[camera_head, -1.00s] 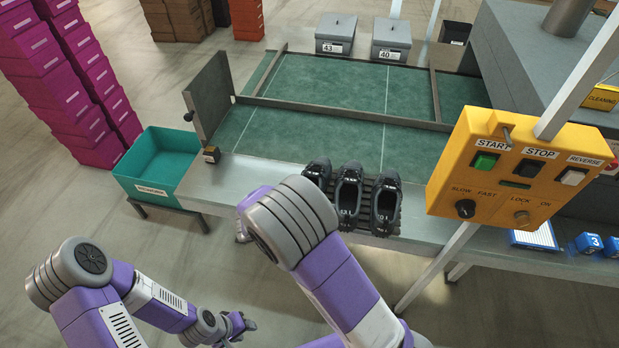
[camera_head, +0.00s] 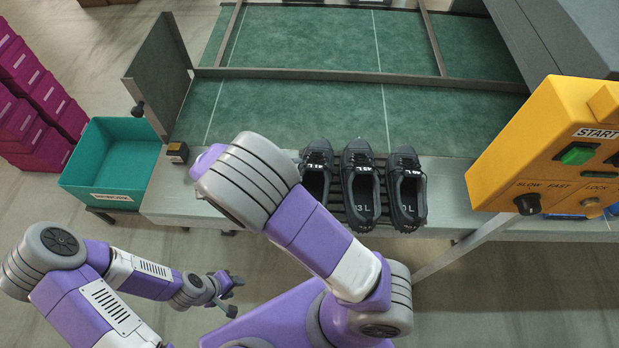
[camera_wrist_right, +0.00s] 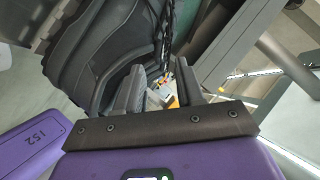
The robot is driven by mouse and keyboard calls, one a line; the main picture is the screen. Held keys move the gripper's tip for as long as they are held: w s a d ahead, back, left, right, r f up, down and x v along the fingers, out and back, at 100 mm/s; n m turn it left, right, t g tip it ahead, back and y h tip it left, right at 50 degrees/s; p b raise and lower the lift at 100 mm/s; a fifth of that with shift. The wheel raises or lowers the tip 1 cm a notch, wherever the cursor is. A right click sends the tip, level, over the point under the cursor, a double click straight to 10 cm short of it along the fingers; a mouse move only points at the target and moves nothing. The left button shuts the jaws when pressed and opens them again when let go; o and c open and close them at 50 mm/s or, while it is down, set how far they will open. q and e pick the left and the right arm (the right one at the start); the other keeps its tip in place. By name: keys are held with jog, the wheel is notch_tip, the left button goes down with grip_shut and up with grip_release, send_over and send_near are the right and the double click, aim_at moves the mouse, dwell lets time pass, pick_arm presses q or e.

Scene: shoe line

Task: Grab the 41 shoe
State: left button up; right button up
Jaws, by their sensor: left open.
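Three dark shoes stand side by side on a rack at the table's front edge: a left one (camera_head: 316,180), a middle one (camera_head: 361,188) whose label reads in part "3 L", and a right one (camera_head: 406,192) whose label ends in "L". My right arm partly covers the left shoe, and I can read no 41. My left gripper (camera_head: 226,293) is open and empty, low in front of the table. My right gripper is hidden in the head view. In the right wrist view its fingers (camera_wrist_right: 160,92) are apart, close beside a dark shoe (camera_wrist_right: 98,48); contact is unclear.
A teal bin (camera_head: 112,165) stands left of the table. A yellow control box (camera_head: 550,150) on a post is at the right. A green surface (camera_head: 290,112) with dark rails lies behind the shoes. A small dark block (camera_head: 177,152) sits at the table's left corner.

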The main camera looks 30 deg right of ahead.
aim_at(308, 169)
jog(key=b+x, duration=0.2)
jog(key=x, duration=0.5)
jog(key=shift+s+d, duration=0.15)
jog(key=shift+d, duration=0.1)
grip_shut()
